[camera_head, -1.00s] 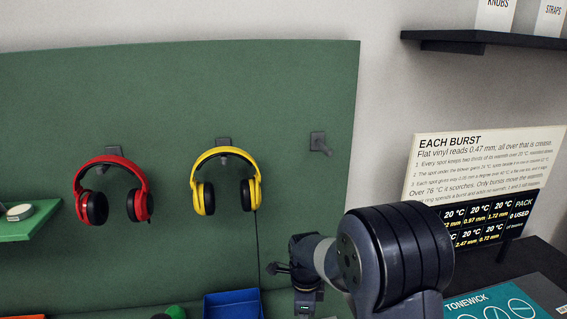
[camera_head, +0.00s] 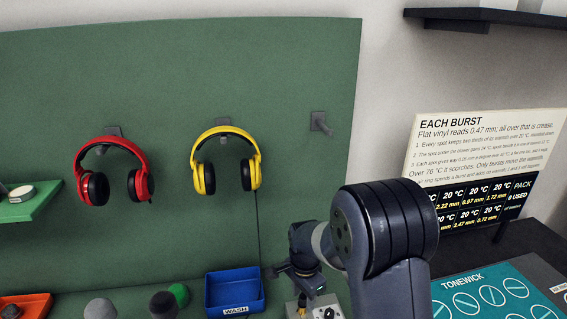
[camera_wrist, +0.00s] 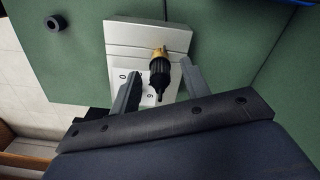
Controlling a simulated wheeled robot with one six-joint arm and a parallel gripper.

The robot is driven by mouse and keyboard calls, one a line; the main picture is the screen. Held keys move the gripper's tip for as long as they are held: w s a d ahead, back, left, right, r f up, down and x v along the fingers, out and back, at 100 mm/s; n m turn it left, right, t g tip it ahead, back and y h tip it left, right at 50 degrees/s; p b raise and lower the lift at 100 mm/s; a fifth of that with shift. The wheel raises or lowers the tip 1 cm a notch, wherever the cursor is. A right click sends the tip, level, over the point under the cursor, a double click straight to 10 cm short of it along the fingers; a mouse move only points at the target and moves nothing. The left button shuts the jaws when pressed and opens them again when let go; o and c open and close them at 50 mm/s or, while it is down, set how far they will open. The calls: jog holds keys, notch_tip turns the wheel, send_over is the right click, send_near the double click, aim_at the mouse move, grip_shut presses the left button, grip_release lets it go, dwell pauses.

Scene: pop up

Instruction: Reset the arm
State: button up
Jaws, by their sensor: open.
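My gripper (camera_wrist: 158,88) is open in the wrist view, its two fingers apart. Between and beyond the fingers is a black plug-like part with a brass-coloured end (camera_wrist: 160,66), by a pale box (camera_wrist: 125,40) with small printed marks. I cannot tell how far it is from the fingers, and nothing looks gripped. In the head view my arm (camera_head: 385,230) rises at the lower right, and my gripper (camera_head: 280,271) is partly visible at its left, before the green board.
Red headphones (camera_head: 112,170) and yellow headphones (camera_head: 225,160) hang on the green board (camera_head: 300,80); a third hook (camera_head: 319,122) is empty. A blue WASH bin (camera_head: 234,293) stands below. A teal TONEWICK mat (camera_head: 490,295) and a printed sign (camera_head: 480,150) are at the right.

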jog(key=shift+n, duration=1.2)
